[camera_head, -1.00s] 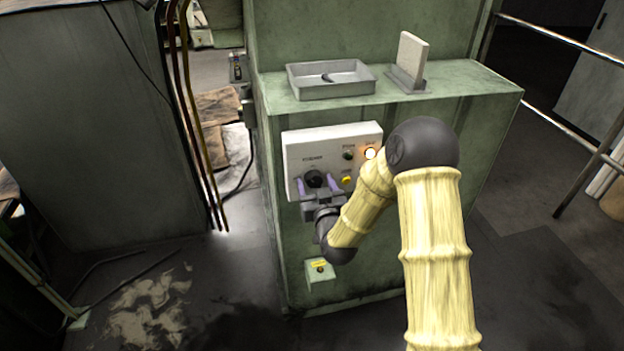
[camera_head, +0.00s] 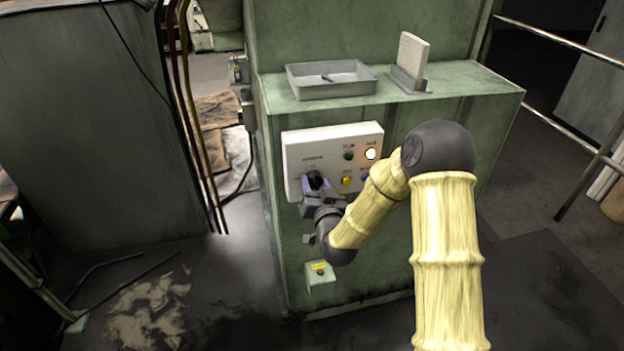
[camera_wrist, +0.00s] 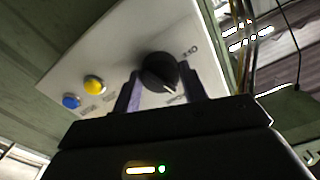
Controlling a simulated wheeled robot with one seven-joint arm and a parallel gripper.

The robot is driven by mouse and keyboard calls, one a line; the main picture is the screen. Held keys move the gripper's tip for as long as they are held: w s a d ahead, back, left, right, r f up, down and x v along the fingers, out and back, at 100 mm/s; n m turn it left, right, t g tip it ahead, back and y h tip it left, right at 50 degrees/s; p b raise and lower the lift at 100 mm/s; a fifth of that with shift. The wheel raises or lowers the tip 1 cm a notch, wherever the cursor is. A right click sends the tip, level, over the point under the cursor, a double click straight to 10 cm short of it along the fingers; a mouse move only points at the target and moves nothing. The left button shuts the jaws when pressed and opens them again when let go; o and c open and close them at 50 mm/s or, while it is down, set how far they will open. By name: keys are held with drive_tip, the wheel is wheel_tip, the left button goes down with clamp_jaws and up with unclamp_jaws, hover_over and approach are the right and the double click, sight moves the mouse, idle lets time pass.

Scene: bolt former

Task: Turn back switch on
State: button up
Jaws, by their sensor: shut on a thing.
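A black rotary switch knob (camera_head: 314,180) sits at the lower left of the white control panel (camera_head: 330,139). It also shows in the wrist view (camera_wrist: 159,72), with a white pointer mark on its lower edge. My gripper (camera_head: 311,187) has its purple fingers on either side of the knob and is shut on it. In the wrist view the gripper (camera_wrist: 163,92) is tilted relative to the panel. The knob's lower part is close to the fingers, and the small labels around it are too blurred to read fully.
A lit button (camera_head: 370,154), a green button (camera_head: 348,155) and a yellow button (camera_head: 346,181) are on the panel. A blue button (camera_wrist: 71,101) shows in the wrist view. A grey tray (camera_head: 331,92) stands on the green cabinet top.

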drive_tip(key=shift+f, duration=0.1)
drive_tip(key=shift+m+b, duration=0.5)
drive_tip(key=shift+m, duration=1.4)
drive_tip(key=o, duration=1.2)
drive_tip(key=b+v, duration=0.2)
drive_tip(key=v, duration=0.6)
drive_tip(key=shift+b, duration=0.3)
